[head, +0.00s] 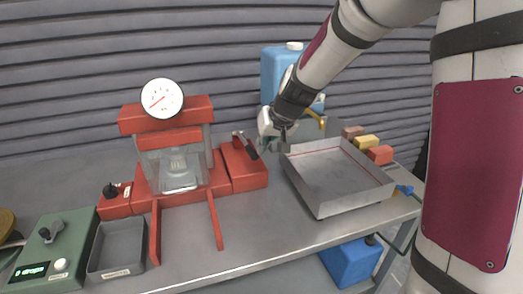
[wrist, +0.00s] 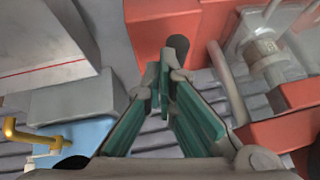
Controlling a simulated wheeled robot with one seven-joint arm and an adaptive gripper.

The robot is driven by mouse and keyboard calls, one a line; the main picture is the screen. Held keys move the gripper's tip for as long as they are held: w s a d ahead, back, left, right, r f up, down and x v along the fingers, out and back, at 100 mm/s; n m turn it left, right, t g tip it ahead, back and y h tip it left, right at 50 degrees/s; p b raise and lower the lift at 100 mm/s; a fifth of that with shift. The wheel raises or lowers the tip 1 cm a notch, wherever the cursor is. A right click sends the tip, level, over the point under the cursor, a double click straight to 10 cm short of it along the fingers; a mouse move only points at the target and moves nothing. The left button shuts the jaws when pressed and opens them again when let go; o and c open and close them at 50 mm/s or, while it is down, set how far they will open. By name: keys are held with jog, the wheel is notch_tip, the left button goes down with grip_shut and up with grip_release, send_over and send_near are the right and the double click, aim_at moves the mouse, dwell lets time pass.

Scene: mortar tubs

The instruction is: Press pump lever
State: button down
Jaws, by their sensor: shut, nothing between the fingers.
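The red press (head: 165,135) stands on the grey table with a round gauge (head: 162,98) on top. Its red pump box (head: 243,168) is at its right side, and the pump lever (head: 251,150) with a black grip rises from the box top. My gripper (head: 272,143) is just right of the lever, at about grip height. In the wrist view my gripper (wrist: 166,75) has its teal-padded fingers shut, with nothing between them. The black grip (wrist: 178,44) shows just beyond the fingertips, partly hidden by them. I cannot tell whether they touch.
A grey tray (head: 340,170) stands right of the pump box, with coloured blocks (head: 367,142) behind it. A blue container (head: 280,68) with a yellow tap is behind my arm. A small grey bin (head: 118,248) and a green scale (head: 55,250) are at front left.

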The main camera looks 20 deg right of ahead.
jog(key=s+d+r, duration=0.1)
jog(key=s+r, duration=0.4)
jog(key=s, duration=0.1)
jog(key=shift+s+r, duration=0.15)
jog(key=shift+s, duration=0.2)
dwell(1.1)
